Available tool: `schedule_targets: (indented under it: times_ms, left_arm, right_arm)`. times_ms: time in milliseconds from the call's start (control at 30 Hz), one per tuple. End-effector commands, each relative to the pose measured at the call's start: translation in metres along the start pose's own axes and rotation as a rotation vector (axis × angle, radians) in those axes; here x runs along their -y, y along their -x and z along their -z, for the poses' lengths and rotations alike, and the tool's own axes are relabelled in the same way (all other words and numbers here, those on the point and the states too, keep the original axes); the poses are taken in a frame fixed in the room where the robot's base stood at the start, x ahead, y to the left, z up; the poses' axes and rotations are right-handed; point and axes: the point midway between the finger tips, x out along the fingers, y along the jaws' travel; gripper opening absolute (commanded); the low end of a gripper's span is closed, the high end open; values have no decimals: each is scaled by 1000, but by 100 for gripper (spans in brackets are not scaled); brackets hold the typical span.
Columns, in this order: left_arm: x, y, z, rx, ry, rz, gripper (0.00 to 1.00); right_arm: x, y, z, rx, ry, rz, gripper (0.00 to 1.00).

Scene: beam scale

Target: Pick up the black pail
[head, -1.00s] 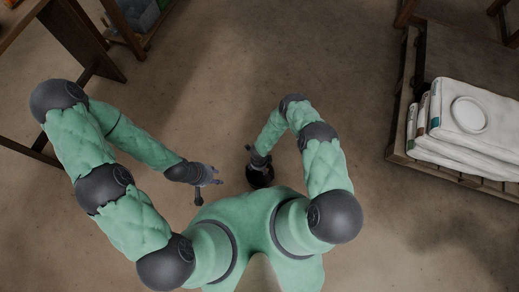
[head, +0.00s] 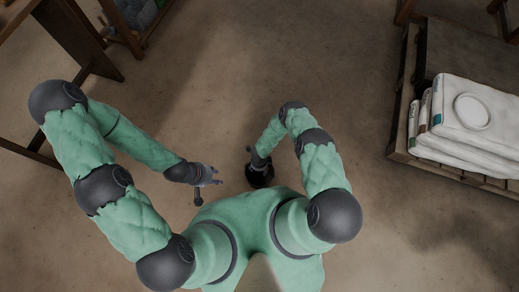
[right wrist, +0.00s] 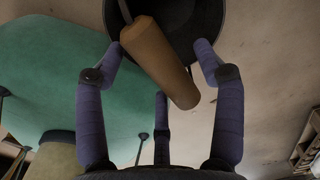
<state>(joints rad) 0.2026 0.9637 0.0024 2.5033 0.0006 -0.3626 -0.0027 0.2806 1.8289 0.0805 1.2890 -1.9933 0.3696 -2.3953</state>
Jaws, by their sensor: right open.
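The black pail (head: 261,178) is on the floor close in front of my body in the head view, partly hidden by my right gripper (head: 257,160). In the right wrist view the dark pail (right wrist: 205,18) is at the top, and its tan cylindrical handle grip (right wrist: 158,62) slants between the spread fingers of my right gripper (right wrist: 160,58). The right gripper is open; I cannot tell whether any finger touches the grip. My left gripper (head: 209,184) is open and empty, to the left of the pail and apart from it.
A wooden rack (head: 402,153) with stacked white bags (head: 465,140) stands at the right. A dark wooden table (head: 75,35) is at the upper left, with a shelf of containers (head: 138,14) beside it. The floor (head: 290,60) ahead is clear.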

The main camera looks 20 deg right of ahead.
Motion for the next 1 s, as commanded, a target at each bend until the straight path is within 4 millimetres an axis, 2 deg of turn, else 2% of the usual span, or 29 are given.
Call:
schedule_targets:
  times_ms: [1000]
  left_arm:
    - [4, -12, 0, 0, 0, 0, 40]
  right_arm:
    - [0, -5, 0, 0, 1, 0, 69]
